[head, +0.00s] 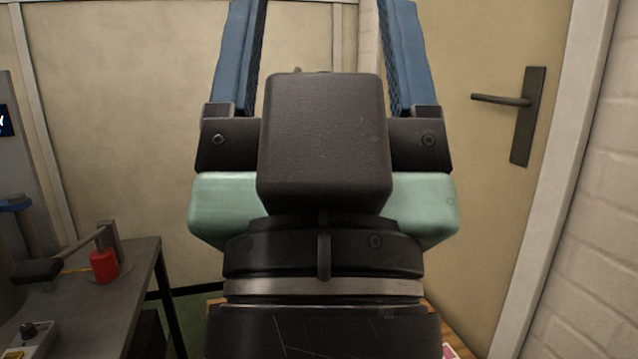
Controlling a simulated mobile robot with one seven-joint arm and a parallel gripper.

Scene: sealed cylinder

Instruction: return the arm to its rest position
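My gripper (322,30) fills the middle of the head view, close to the camera and pointing up. Its two blue fingers stand wide apart, with only the pale wall showing between them. Their tips reach the top edge of the picture. The gripper body is black with a pale green section. My wrist below it runs out of the bottom edge. A small red cylinder (104,265) sits on the grey table at the left, beside a dark lever-like fixture (75,255). My gripper is well apart from it.
The grey table (105,315) also bears a small box with a dark knob (30,335). A machine with a lit screen (5,122) stands at the far left. A door with a dark handle (520,105) and a white brick wall (590,260) are at the right. A wooden surface shows partly behind my wrist.

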